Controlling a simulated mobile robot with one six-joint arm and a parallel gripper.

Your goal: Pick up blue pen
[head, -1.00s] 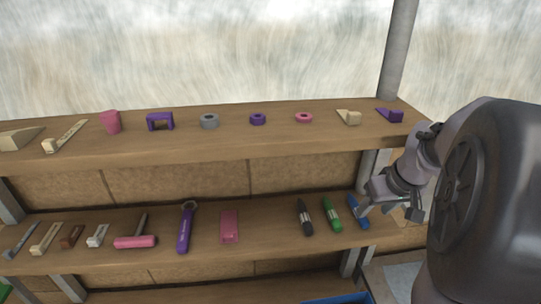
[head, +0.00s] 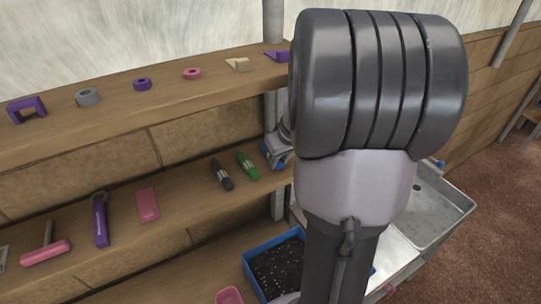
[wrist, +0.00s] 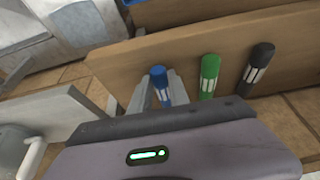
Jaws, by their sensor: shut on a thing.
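The blue pen (wrist: 159,78) is between the two fingers of my gripper (wrist: 160,88) in the wrist view, and the gripper is shut on it. The pen's blue end shows above the fingers; its lower part is hidden by the gripper body. In the head view my gripper (head: 279,152) is at the right end of the middle shelf, partly behind my arm. A little blue (head: 266,149) of the pen shows there. I cannot tell whether the pen still touches the shelf.
A green pen (wrist: 208,76) and a black pen (wrist: 258,66) lie close beside the blue pen. The middle shelf (head: 180,212) holds other tools. The upper shelf (head: 120,110) is above. A metal sink (head: 440,212) and a blue tray (head: 262,246) are at lower right.

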